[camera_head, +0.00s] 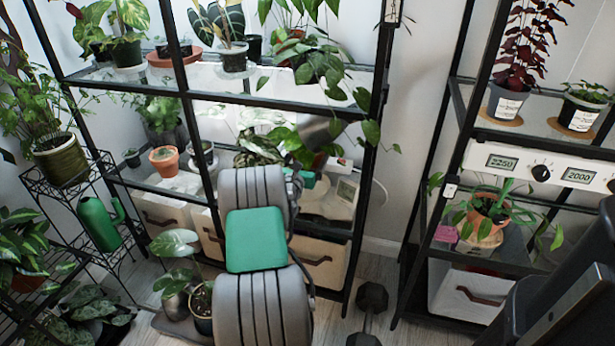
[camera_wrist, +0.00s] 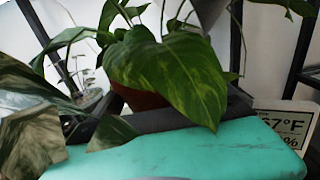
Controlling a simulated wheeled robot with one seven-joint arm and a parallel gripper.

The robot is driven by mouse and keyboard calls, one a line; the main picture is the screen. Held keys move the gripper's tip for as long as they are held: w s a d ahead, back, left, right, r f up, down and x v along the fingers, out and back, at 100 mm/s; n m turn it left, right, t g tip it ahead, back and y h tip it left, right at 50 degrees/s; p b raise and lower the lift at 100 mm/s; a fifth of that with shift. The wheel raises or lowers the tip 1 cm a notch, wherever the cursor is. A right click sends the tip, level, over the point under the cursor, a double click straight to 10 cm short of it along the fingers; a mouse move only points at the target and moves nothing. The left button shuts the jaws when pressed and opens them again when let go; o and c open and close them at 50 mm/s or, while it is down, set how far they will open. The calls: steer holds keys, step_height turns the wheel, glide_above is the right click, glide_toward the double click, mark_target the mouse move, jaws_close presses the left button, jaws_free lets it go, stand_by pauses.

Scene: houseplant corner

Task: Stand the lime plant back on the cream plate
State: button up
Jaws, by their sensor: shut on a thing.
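The lime plant has broad green leaves flecked with yellow-green and a red-brown pot (camera_wrist: 142,99), seen close up in the wrist view. One large leaf (camera_wrist: 180,78) hangs over the front of the pot and hides much of it. My gripper (camera_wrist: 170,120) is shut on the pot, with its dark finger in front and the leaf drooping over it. In the head view my gripper (camera_head: 312,168) is at the middle shelf of the left rack, mostly behind my own arm. The pot's base is hidden.
A thermometer display (camera_head: 346,192) stands just right of my gripper. A variegated plant (camera_head: 262,145) crowds it on the left, with a terracotta pot (camera_head: 164,161) farther left. Black rack posts (camera_head: 372,150) and trailing leaves leave little room. A dumbbell (camera_head: 370,300) is on the floor.

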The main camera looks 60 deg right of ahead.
steer(key=shift+w+d+f+b, duration=0.1)
steer(key=shift+f+b, duration=1.5)
steer(key=shift+f, duration=1.8)
steer(key=o, duration=1.5)
steer(key=shift+f, duration=0.1)
